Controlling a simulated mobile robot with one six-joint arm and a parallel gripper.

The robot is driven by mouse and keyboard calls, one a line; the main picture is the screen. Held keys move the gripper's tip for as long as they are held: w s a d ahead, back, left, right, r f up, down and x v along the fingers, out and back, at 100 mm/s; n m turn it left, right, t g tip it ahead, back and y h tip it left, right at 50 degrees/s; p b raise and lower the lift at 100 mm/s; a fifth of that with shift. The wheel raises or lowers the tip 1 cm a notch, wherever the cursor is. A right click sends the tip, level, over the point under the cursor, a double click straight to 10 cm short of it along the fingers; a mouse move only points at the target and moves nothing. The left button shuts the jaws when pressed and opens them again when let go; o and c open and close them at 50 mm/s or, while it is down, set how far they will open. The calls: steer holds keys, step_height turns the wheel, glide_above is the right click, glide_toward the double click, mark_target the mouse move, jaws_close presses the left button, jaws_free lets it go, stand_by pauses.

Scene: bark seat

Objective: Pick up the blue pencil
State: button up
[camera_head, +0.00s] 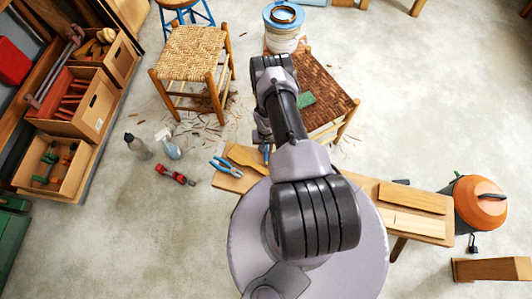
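A thin blue sliver (266,153) shows on the wooden bench (228,180), just left of my arm. It may be the blue pencil, but it is too small and too covered to be sure. My arm rises over the bench and folds back down behind its own upper link. The end of the arm, at its left side above the blue sliver, is mostly hidden by that link. I cannot make out the fingertips or whether they touch anything.
Blue-handled pliers (226,167) and a wooden piece (248,158) lie at the bench's left end. Wooden boards (412,197) lie at its right. A woven stool (194,55) and a brown seat (325,85) with a green pad (306,99) stand beyond.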

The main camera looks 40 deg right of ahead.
jaws_close()
steer(key=shift+r, duration=0.1)
